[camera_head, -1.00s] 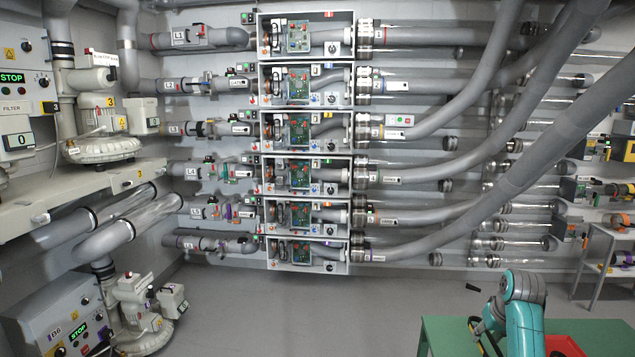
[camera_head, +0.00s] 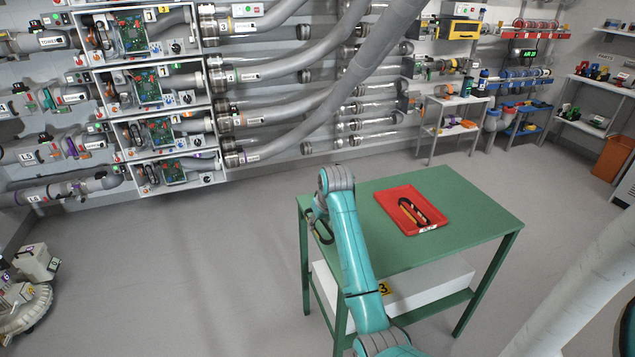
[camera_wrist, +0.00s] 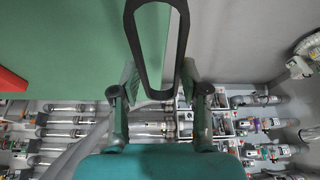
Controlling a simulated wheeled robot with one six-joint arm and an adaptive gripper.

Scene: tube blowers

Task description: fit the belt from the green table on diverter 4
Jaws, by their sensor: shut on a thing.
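A black belt loop (camera_wrist: 182,50) hangs between the fingers of my gripper (camera_wrist: 159,80) in the wrist view; the gripper is shut on its near end. In the head view my gripper (camera_head: 316,215) and the dark belt (camera_head: 323,232) are at the left edge of the green table (camera_head: 455,185), partly hidden by my arm. The diverters are open grey boxes stacked on the wall at upper left.
A red tray (camera_head: 385,199) on the table holds a dark loop with yellow (camera_head: 413,212). A white box (camera_head: 440,277) sits on the lower shelf. Clear floor (camera_head: 230,250) lies between table and diverters. Grey pipes (camera_head: 290,125) run right from the boxes. Shelves stand far right.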

